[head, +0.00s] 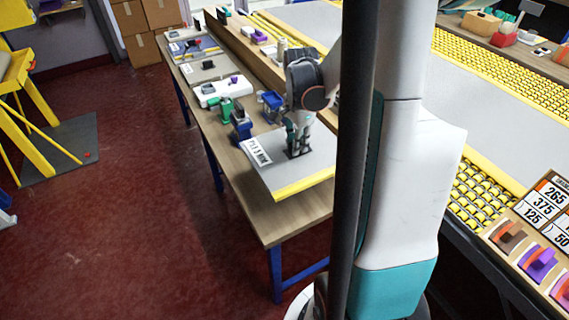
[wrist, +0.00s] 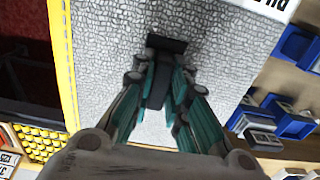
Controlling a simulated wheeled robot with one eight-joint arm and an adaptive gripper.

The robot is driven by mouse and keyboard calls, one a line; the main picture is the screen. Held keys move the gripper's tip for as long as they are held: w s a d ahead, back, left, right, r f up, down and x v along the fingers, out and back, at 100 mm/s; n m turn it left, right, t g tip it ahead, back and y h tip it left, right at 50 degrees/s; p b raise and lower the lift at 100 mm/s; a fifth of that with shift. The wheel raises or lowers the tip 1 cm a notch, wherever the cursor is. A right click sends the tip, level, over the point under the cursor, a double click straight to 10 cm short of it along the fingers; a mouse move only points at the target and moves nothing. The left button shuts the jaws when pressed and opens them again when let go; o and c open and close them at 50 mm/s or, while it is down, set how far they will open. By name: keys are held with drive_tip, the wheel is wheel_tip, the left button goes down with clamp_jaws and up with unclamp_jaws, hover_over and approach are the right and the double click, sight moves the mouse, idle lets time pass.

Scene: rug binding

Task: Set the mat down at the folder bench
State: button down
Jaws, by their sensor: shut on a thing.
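The mat (head: 318,152) is a grey rectangle with a yellow strip on its front edge and a white printed label at its left. It lies flat over the near end of the wooden bench (head: 268,220); I cannot tell whether it touches the bench top. My gripper (head: 297,150) points down at the mat's middle and is shut on it at a black tab. In the wrist view the mat (wrist: 225,55) fills the middle, with its yellow edge at left. My gripper (wrist: 165,80) closes around the black tab (wrist: 166,42) there.
Behind the mat on the bench stand a green and blue tool (head: 238,122), a blue bin (head: 271,100) and a white device (head: 222,90). A yellow roller table (head: 480,190) runs along the right.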

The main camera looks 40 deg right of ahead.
wheel_tip(320, 180, down, 15)
drive_tip(key=b, duration=0.4)
drive_tip(key=shift+b, duration=0.4)
drive_tip(key=shift+f, duration=0.1)
drive_tip(key=shift+f, duration=0.15)
drive_tip(key=c, duration=1.6)
unclamp_jaws()
drive_tip(key=shift+o, duration=0.2)
drive_tip(key=shift+r, duration=0.2)
wheel_tip(320, 180, up, 12)
drive_tip(key=p, duration=0.4)
drive_tip(key=shift+p, duration=0.35)
